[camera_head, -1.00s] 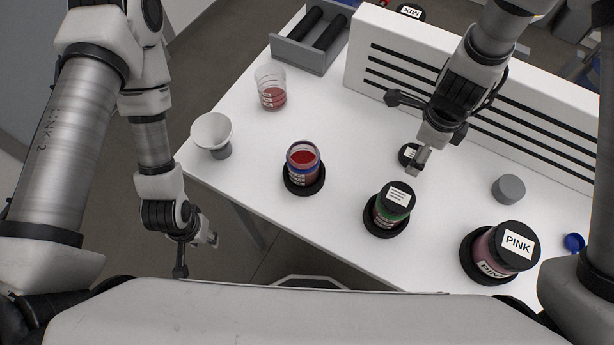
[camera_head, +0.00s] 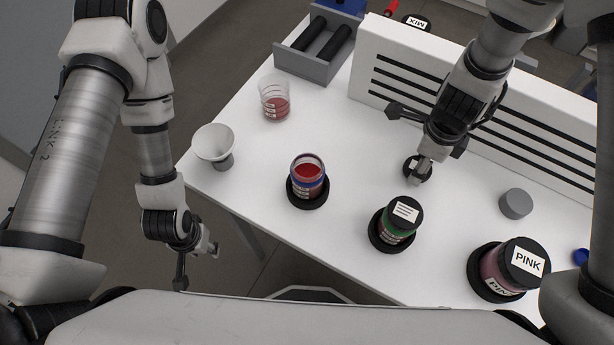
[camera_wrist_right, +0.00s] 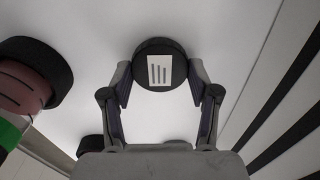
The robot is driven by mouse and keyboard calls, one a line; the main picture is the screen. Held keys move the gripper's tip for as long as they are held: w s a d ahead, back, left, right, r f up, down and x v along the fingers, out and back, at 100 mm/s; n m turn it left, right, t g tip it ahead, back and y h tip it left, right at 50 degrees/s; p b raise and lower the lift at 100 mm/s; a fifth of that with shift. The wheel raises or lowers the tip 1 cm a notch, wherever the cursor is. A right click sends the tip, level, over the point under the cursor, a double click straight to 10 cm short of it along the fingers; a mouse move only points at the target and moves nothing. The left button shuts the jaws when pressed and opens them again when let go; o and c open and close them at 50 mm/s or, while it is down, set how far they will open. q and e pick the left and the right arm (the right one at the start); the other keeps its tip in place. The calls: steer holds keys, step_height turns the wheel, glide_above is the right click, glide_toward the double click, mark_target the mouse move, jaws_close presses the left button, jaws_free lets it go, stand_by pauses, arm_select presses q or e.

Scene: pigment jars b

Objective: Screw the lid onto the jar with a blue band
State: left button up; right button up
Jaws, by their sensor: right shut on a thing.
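The jar with a blue band (camera_head: 306,187) stands open and upright in a black round holder (camera_head: 310,204), left of the table's middle, with red contents. A loose black lid (camera_head: 411,166) with a white label is at the back of the table, beyond the green-banded jar. My right gripper (camera_head: 422,176) is at this lid; in the right wrist view the lid (camera_wrist_right: 158,47) sits between the two fingers, which are shut on its sides. The lid appears to be at table level. My left gripper (camera_head: 212,249) hangs off the table's front-left edge, apart from everything; its fingers are too small to judge.
A green-banded jar (camera_head: 396,237) with a black lid and a lidded pink jar (camera_head: 494,277) stand to the right. A white slotted panel (camera_head: 365,57) borders the back.

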steer(key=shift+r+p, duration=2.5)
steer(key=shift+f, duration=0.1)
